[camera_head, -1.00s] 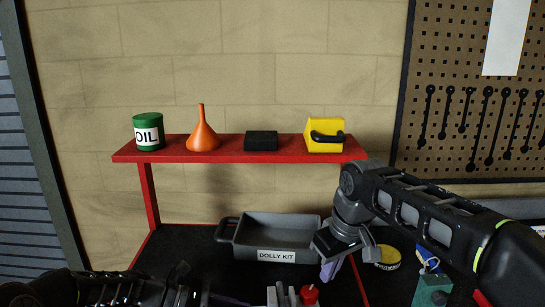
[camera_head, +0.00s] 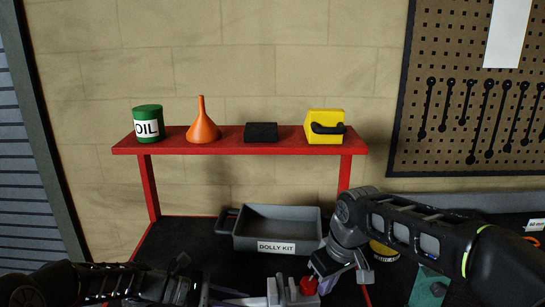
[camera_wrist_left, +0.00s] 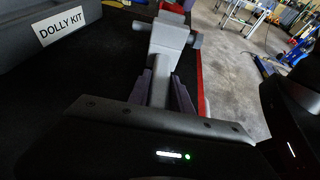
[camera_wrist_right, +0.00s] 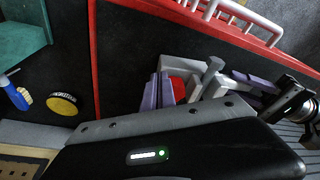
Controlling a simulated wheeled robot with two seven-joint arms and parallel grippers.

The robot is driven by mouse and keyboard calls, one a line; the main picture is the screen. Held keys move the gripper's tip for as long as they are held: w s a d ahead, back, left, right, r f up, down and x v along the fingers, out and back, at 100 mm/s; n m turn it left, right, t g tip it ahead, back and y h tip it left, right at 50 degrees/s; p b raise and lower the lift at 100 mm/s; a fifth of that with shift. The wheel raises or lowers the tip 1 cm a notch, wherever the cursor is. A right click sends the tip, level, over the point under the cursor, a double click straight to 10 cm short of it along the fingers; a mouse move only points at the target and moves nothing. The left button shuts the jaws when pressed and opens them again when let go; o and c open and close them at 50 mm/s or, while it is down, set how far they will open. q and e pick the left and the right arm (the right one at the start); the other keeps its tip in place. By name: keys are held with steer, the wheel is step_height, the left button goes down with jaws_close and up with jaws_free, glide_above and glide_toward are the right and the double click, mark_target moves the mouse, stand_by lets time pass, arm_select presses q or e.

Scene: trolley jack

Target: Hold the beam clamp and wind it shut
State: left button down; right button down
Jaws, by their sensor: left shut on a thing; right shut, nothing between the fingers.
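The beam clamp (camera_head: 281,293) is a grey block-like piece with a red knob (camera_head: 308,285) on its right, low in the head view. It also shows in the left wrist view (camera_wrist_left: 168,42) and the right wrist view (camera_wrist_right: 213,80). My left gripper (camera_wrist_left: 160,92) is shut on the clamp's grey bar, its purple fingers on both sides. My right gripper (camera_wrist_right: 164,92) is shut and empty, its purple fingers close beside the red part. Whether they touch it I cannot tell. The clamp's lower part is cut off in the head view.
A grey DOLLY KIT tray (camera_head: 277,246) stands behind the clamp on the black bench top. A yellow tin (camera_wrist_right: 62,103), a blue bottle (camera_wrist_right: 17,95) and a teal block (camera_wrist_right: 22,42) lie to one side. A red shelf (camera_head: 240,146) holds an oil can, funnel, black block and yellow box.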

steer(key=shift+a, duration=0.15)
stand_by(0.5)
steer(key=shift+s+a, duration=0.25)
steer(key=shift+a, duration=0.15)
steer(key=shift+s+a, duration=0.3)
steer(key=shift+a, duration=0.35)
steer(key=shift+a+r, duration=0.1)
steer(key=shift+a, duration=0.2)
stand_by(0.3)
steer(key=shift+s+d, duration=0.1)
steer(key=shift+s, duration=0.3)
steer(key=w+a+v, duration=0.1)
steer(key=v, duration=0.5)
glide_above(313, 288)
steer(key=s, duration=0.3)
steer(key=shift+w, duration=0.15)
